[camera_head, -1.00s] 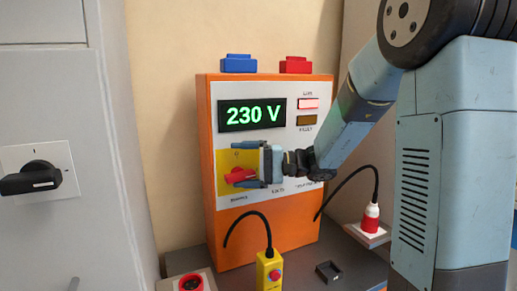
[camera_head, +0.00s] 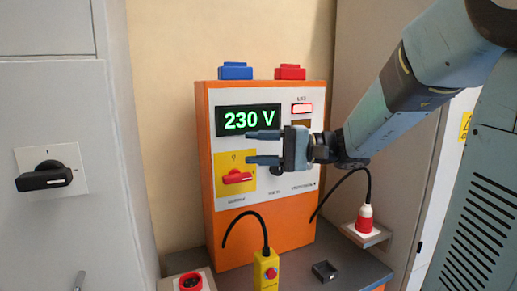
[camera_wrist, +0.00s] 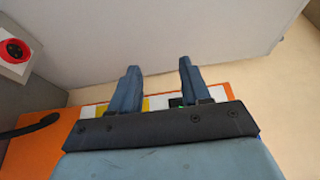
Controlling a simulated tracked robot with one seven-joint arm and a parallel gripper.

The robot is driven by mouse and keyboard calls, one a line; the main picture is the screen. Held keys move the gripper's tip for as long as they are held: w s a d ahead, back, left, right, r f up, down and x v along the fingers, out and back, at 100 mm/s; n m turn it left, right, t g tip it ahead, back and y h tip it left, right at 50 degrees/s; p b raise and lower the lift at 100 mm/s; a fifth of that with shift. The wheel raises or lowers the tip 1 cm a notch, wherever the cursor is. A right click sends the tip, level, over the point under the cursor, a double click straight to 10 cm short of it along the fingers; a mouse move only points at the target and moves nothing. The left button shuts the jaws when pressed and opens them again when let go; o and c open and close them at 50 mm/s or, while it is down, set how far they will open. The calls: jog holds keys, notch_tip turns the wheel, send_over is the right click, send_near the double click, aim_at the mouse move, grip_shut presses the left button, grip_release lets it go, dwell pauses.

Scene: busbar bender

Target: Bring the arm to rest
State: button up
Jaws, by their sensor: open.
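My gripper (camera_head: 264,147) is open and empty in the head view, with its fingers pointing left in front of the orange machine's panel. The orange machine (camera_head: 211,226) has a green display (camera_head: 248,120) reading 230 V. Its red rotary knob (camera_head: 237,177) on a yellow plate (camera_head: 222,164) lies just below and left of my fingers, apart from them. My wrist hides part of the panel's middle. In the wrist view, my two fingers (camera_wrist: 156,90) stand apart with nothing between them; the orange machine (camera_wrist: 45,150) shows behind them.
A grey cabinet with a black handle (camera_head: 44,177) stands at left. A yellow pendant box (camera_head: 265,270) with a cable, a small black block (camera_head: 325,271) and a red plug (camera_head: 365,217) are in front and at right. Blue (camera_head: 235,71) and red (camera_head: 290,72) blocks sit on top of the machine.

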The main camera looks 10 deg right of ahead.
jog(key=shift+s, duration=0.1)
jog(key=s+d+f+g+h, duration=0.1)
jog(key=s+d+f+h, duration=0.2)
jog(key=s+f+h, duration=0.7)
jog(key=s+d+n+t+h, duration=0.1)
jog(key=s+d+t+h, duration=0.2)
jog(key=d+h, duration=0.5)
jog(key=d+t, duration=0.1)
jog(key=d, duration=0.3)
jog(key=shift+s, duration=0.25)
jog(key=shift+d, duration=0.15)
